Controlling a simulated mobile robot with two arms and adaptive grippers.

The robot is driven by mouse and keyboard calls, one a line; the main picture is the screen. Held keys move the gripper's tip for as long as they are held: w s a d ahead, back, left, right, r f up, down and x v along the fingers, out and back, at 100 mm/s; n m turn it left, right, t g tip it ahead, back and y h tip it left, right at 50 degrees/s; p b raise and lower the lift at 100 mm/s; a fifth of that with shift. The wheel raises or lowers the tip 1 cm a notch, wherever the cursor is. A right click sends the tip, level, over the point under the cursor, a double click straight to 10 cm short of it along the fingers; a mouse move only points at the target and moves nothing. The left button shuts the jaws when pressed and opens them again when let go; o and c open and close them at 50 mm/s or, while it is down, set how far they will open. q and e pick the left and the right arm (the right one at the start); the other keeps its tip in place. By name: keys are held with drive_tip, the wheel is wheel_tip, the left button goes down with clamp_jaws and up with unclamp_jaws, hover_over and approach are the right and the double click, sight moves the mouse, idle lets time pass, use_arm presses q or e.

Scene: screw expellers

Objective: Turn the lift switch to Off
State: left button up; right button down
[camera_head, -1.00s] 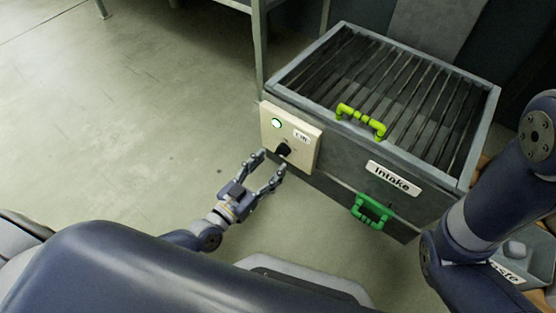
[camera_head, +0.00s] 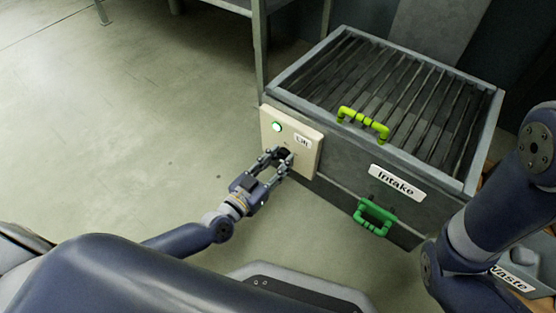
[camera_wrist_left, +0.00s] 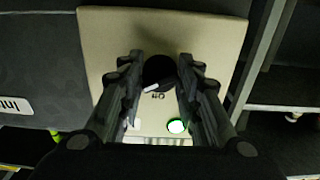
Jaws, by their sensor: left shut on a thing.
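The lift switch is a black rotary knob (camera_wrist_left: 158,72) on a beige panel (camera_head: 310,155) at the left front of the intake box. The panel has a lit green lamp (camera_head: 277,127) and a label reading "Lift" (camera_head: 303,141). In the left wrist view the knob's white pointer mark shows near lettering that looks like "Off". My left gripper (camera_head: 280,160) is at the panel with its fingers on both sides of the knob, shut on it. The knob is partly hidden by the fingers in the head view. My right gripper is out of view; only my right arm shows.
The grey intake box (camera_head: 345,170) has a slatted top, a yellow-green handle (camera_head: 363,122) and a green handle (camera_head: 375,216). A bin labelled "Waste" (camera_head: 509,281) is at the lower right. The floor (camera_head: 120,130) to the left is clear.

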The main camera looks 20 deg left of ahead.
use_arm(q)
drive_tip(key=shift+n+p, duration=1.4)
drive_tip(key=shift+n, duration=4.6)
drive_tip(key=o, duration=1)
drive_tip(key=shift+o, duration=0.2)
drive_tip(key=shift+s, duration=0.1)
drive_tip(key=v, duration=1.2)
